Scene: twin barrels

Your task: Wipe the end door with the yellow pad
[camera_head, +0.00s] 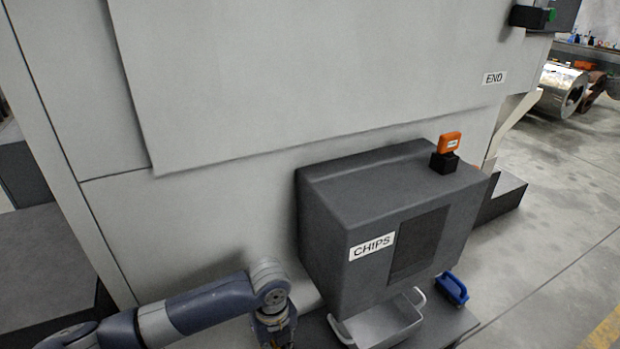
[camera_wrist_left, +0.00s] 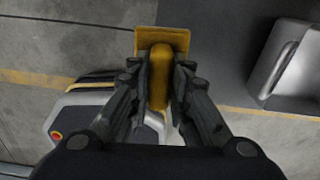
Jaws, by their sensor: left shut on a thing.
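The end door (camera_head: 310,75) is the large light grey panel filling the upper part of the head view, with an END label (camera_head: 494,78) at its right side. The yellow pad (camera_wrist_left: 174,37) shows in the left wrist view, its flat edge at the top and its rounded yellow grip running down between the fingers. My left gripper (camera_wrist_left: 159,78) is shut on this grip. In the head view my left arm reaches in low at the bottom, below the door and left of the dark box; its fingers and the pad are out of that view. My right gripper is not in view.
A dark grey CHIPS box (camera_head: 390,210) juts out below the door, with an orange tag (camera_head: 450,142) on a black block on top. A grey tray (camera_head: 385,322), also in the wrist view (camera_wrist_left: 290,65), and a blue-handled item (camera_head: 452,288) sit beneath. Open floor lies right.

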